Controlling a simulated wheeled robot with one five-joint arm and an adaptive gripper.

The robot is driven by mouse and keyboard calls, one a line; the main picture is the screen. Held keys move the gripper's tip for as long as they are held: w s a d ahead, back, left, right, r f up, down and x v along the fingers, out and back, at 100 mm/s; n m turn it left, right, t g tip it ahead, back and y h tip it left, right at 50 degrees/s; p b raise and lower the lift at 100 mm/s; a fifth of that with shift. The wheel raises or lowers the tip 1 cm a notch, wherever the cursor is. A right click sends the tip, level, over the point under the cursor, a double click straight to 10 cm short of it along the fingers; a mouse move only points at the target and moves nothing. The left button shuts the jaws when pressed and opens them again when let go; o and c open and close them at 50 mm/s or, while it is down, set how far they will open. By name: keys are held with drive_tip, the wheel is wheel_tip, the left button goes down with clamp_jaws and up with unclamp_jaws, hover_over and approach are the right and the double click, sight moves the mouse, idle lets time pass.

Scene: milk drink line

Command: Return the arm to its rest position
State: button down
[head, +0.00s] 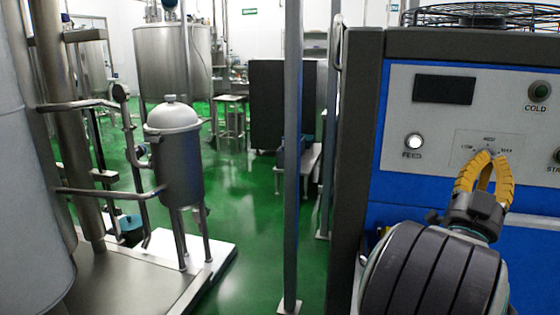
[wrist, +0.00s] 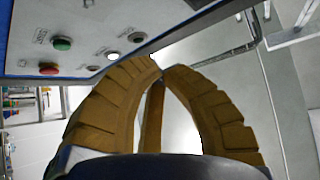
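My gripper (head: 487,156) has yellow-brown ribbed fingers and is in front of the control panel in the head view. Its tips overlap the dial label (head: 466,148) there, and the dial's knob is hidden or too small to tell. In the wrist view my gripper (wrist: 160,72) has its curved fingers converging until the tips nearly meet, with a gap further back. I see no object between them. The arm is raised and reaches toward the machine from the lower right of the head view.
The machine's panel (head: 430,125) has a lit FEED button (head: 414,141), a dark COLD button (head: 540,91) and a black display (head: 444,89). The wrist view shows a green button (wrist: 62,44) and a red one (wrist: 48,69). A metal post (head: 292,160) stands left of the machine. Green floor (head: 250,245) is open beyond.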

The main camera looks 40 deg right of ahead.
drive_tip(key=w+a+r+n+t+y+p, duration=0.3)
drive_tip(key=w+y+p, duration=0.1)
drive_tip(key=w+p, duration=0.25)
drive_tip(key=w+a+r+n+t+y+p, duration=0.2)
drive_tip(key=w+n+y+p, duration=0.15)
drive_tip(key=w+p, duration=0.35)
drive_tip(key=w+a+r+n+t+y+p, duration=0.1)
drive_tip(key=w+a+n+y+p, duration=0.2)
drive_tip(key=w+a+y+p, duration=0.3)
drive_tip(key=w+a+n+y+p, duration=0.3)
drive_tip(key=w+a+p, duration=0.1)
drive_tip(key=a, duration=0.5)
drive_tip(key=s+a+r+n+g+y+p, duration=0.25)
drive_tip(key=a+n+y+p, duration=0.25)
drive_tip(key=a+p, duration=0.6)
drive_tip(key=s+a+r+n+g+y+p, duration=0.3)
drive_tip(key=s+a+n+g+p, duration=0.2)
drive_tip(key=s+a, duration=0.8)
drive_tip(key=p, duration=0.2)
drive_tip(key=shift+a+r+y+p, duration=0.15)
drive_tip(key=shift+a+y+p, duration=0.05)
drive_tip(key=shift+y+p, duration=0.2)
drive_tip(key=shift+d+n+g, duration=0.15)
drive_tip(key=shift+n+g, duration=0.1)
